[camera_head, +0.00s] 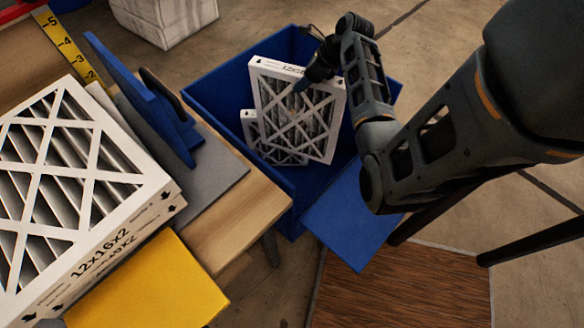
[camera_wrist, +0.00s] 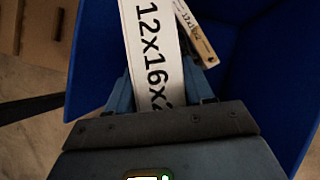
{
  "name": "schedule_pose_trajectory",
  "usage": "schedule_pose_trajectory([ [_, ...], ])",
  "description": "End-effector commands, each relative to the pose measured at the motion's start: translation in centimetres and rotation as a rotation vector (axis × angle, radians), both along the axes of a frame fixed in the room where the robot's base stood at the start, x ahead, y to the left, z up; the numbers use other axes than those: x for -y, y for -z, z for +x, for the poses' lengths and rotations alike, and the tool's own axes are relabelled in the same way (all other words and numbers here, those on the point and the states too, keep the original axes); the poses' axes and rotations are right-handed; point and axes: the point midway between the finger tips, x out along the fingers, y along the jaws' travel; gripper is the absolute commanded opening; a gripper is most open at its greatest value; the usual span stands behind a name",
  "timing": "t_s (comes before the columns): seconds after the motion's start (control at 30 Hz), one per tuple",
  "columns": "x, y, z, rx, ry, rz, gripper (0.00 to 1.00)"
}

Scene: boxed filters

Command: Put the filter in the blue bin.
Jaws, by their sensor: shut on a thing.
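A white-framed pleated filter (camera_head: 297,108) is held upright, slightly tilted, over and partly inside the blue bin (camera_head: 222,90). My gripper (camera_head: 312,82) is shut on its top edge; in the wrist view my gripper (camera_wrist: 160,95) grips both sides of the filter's edge (camera_wrist: 152,45), marked 12x16x2. A second filter (camera_head: 262,142) is inside the bin, behind and left of the held one; its marked edge also shows in the wrist view (camera_wrist: 195,33). The held filter hides part of the second one. Whether the held filter touches the bin floor cannot be told.
A wooden table (camera_head: 235,215) at the left carries a large filter stack (camera_head: 75,190), a yellow block (camera_head: 150,290), a grey mat (camera_head: 215,180) and a blue upright stand (camera_head: 145,100). A blue flap (camera_head: 350,215) hangs at the bin's front. A white box (camera_head: 165,18) stands behind on the floor.

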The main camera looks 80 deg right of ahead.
Motion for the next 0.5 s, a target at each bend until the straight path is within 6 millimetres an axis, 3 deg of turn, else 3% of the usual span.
schedule_pose_trajectory([
  [0.33, 0.0, 4.0, 0.0, 0.000, 0.000, 0.000, 0.00],
  [0.5, 0.0, 7.6, 0.0, 0.000, 0.000, 0.001, 0.00],
])
